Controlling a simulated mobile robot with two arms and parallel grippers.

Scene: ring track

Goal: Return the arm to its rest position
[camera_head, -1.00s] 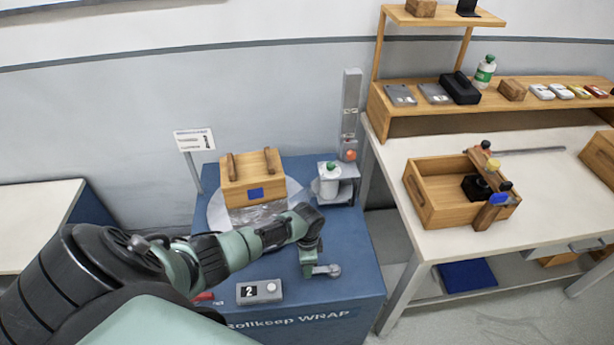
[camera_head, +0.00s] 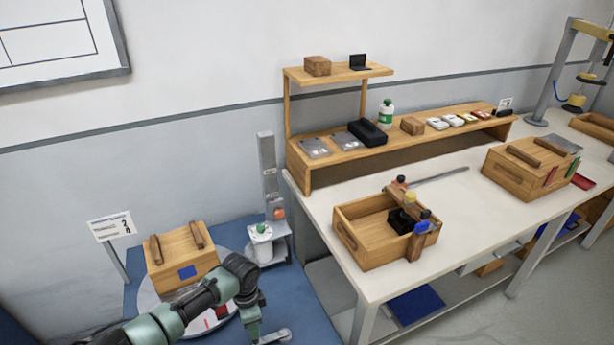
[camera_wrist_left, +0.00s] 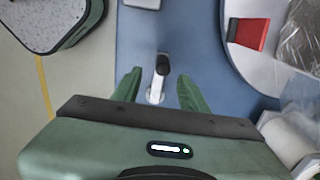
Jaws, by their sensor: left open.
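My left arm (camera_head: 188,306) comes in from the bottom left, reaching over the blue wrapping table (camera_head: 310,320). My left gripper (camera_head: 254,334) hangs near the table's lower edge, beside a grey lever (camera_head: 276,338). In the left wrist view, the open gripper (camera_wrist_left: 160,86) has its two green fingers apart. The lever's dark knob and pale shaft (camera_wrist_left: 161,72) show between the fingers with gaps on both sides. Whether they touch the lever cannot be told; nothing is gripped. My right gripper is out of view.
A wooden crate (camera_head: 183,262) sits on the blue table's round plate, near a grey post (camera_head: 268,170) and white roll (camera_head: 261,245). A red-handled item (camera_wrist_left: 249,33) lies near the gripper.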

